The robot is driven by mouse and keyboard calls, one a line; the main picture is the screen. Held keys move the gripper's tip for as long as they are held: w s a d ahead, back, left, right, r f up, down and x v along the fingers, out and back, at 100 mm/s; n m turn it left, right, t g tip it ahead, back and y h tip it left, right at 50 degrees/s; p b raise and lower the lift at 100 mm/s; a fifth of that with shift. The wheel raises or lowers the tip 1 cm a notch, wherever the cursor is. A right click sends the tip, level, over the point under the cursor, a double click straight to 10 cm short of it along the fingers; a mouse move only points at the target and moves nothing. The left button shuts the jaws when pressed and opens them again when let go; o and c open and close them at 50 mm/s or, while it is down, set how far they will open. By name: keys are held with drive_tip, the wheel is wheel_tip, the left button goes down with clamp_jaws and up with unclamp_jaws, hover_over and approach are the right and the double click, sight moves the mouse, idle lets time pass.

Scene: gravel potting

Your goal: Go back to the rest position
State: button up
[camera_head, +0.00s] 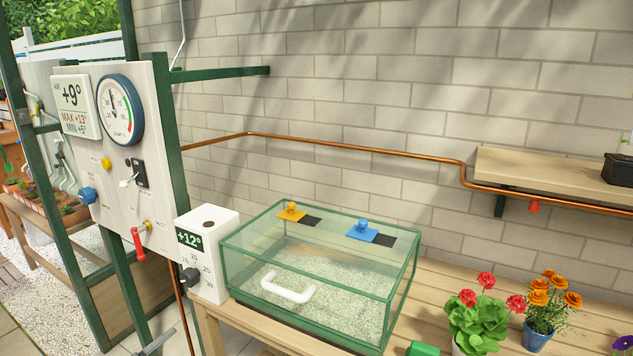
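My gripper and arm do not show clearly in the head view, so I cannot tell the gripper's pose or whether it holds anything. A green-framed glass case (236,275) stands on a slatted wooden bench (440,290). Pale gravel (345,300) covers its floor, and a white handle (287,288) is on its front.
A white control box (210,262) reading +12° stands left of the case. A panel (130,190) with a gauge, switch and red-handled tap stands further left. Red flowers (480,320) and orange flowers (545,310) stand at right. A copper pipe (350,148) crosses the wall under a shelf (560,178).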

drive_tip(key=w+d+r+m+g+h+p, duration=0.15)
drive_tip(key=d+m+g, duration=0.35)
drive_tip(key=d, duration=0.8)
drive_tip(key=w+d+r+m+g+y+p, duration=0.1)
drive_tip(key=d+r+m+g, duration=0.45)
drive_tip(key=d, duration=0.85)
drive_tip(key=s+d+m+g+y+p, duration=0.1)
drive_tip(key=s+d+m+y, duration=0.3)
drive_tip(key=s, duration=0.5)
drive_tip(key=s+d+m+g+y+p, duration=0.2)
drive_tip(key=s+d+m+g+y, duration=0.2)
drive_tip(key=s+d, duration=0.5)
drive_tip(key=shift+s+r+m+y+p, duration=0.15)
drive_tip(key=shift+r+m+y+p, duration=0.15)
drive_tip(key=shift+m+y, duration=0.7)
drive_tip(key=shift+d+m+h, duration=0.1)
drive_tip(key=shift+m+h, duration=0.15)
